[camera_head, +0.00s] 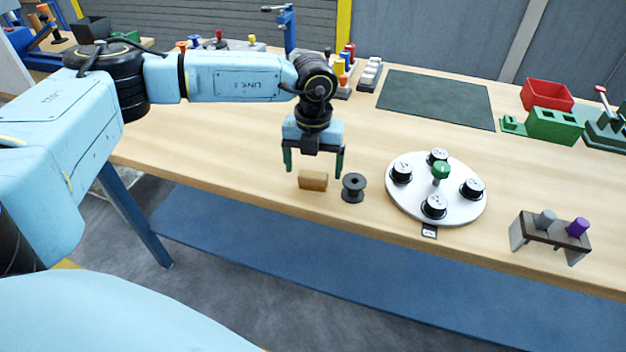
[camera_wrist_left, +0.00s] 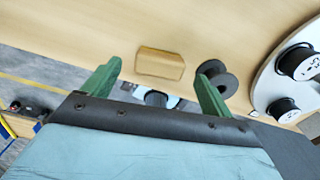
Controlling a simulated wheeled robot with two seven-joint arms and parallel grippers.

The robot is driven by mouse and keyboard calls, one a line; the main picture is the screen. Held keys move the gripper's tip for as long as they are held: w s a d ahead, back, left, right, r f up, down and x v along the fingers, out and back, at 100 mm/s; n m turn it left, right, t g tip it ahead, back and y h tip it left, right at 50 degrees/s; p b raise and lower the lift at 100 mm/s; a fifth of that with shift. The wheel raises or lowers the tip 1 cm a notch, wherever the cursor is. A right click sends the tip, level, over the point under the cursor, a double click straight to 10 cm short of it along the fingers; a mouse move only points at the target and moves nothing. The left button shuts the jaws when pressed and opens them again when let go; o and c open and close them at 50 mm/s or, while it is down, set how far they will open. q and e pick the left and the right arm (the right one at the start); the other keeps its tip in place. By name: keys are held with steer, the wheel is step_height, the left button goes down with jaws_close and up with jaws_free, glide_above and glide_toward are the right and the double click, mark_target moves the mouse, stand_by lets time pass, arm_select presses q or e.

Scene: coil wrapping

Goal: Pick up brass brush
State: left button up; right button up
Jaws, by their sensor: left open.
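The brass brush looks like a small tan-brown block (camera_head: 313,181) near the front edge of the wooden table. Its bristles cannot be made out. My left gripper (camera_head: 313,166) is open and empty, pointing down just above and behind the block, with its green fingers spread to either side. In the left wrist view the block (camera_wrist_left: 160,63) lies between the two fingers, beyond their tips and apart from them. My right gripper is not in view.
A black spool (camera_head: 353,188) stands close to the right of the block, near my right-hand finger. A white round turntable (camera_head: 462,211) with several black spools is further right. A small rack (camera_head: 540,236) holds a grey and a purple piece. Table left of the block is clear.

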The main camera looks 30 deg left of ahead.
mark_target(313, 174)
arm_select(q)
step_height(313, 174, down, 4)
steer(key=shift+r, duration=0.1)
steer(key=c, duration=1.1)
steer(key=shift+o, duration=0.2)
steer(key=shift+r, duration=5.05)
